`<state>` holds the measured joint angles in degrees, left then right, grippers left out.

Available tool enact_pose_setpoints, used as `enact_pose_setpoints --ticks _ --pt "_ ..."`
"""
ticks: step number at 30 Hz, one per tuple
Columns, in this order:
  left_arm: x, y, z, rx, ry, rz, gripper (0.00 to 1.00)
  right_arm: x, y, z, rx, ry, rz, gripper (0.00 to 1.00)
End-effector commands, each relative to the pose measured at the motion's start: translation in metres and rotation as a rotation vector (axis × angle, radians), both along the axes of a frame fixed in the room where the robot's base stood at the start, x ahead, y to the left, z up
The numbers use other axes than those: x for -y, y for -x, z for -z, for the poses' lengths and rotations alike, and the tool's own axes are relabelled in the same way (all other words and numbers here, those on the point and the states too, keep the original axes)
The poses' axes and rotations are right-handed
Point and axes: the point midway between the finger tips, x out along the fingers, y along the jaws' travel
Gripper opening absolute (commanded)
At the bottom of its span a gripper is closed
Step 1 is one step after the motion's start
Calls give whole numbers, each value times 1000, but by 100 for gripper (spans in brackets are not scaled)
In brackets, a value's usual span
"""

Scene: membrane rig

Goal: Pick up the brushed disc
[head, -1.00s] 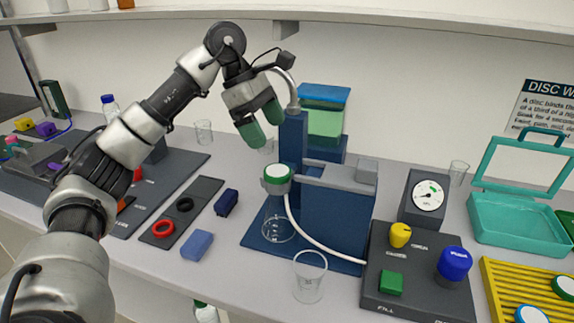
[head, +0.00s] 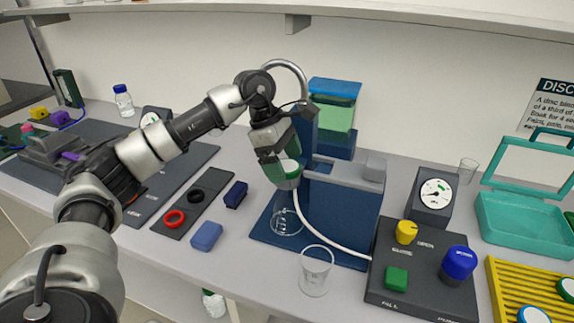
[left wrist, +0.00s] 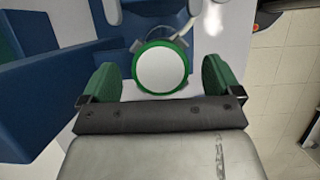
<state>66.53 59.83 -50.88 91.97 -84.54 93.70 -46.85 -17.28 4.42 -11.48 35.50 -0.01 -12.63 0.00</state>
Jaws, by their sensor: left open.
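A round white disc with a green rim (head: 291,165) sits on top of the holder on the blue rig (head: 333,205). I cannot make out a brushed texture on it. My left gripper (head: 279,168) is open, tilted downward and close to this disc, partly hiding it. In the left wrist view the disc (left wrist: 161,69) lies between the two green fingers of my left gripper (left wrist: 160,78), slightly beyond their tips, with a gap on each side. My right gripper is in neither view.
A glass flask (head: 287,221) stands under the holder and an empty beaker (head: 315,272) in front. A control box (head: 420,262) with knobs is at right. A yellow rack (head: 505,285) holds more discs.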

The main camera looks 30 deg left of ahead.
Motion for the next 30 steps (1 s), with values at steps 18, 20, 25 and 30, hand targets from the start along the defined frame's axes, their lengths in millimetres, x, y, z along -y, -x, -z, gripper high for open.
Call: enact_pose_setpoints --ticks 18,20,25,30 --pt "1 0 1 0 1 0 39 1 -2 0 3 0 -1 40" --pt "1 0 1 0 1 0 39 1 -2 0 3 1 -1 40" --pt "1 0 1 0 1 0 39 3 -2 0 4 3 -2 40" --pt "1 0 -6 2 2 1 39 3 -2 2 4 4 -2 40"
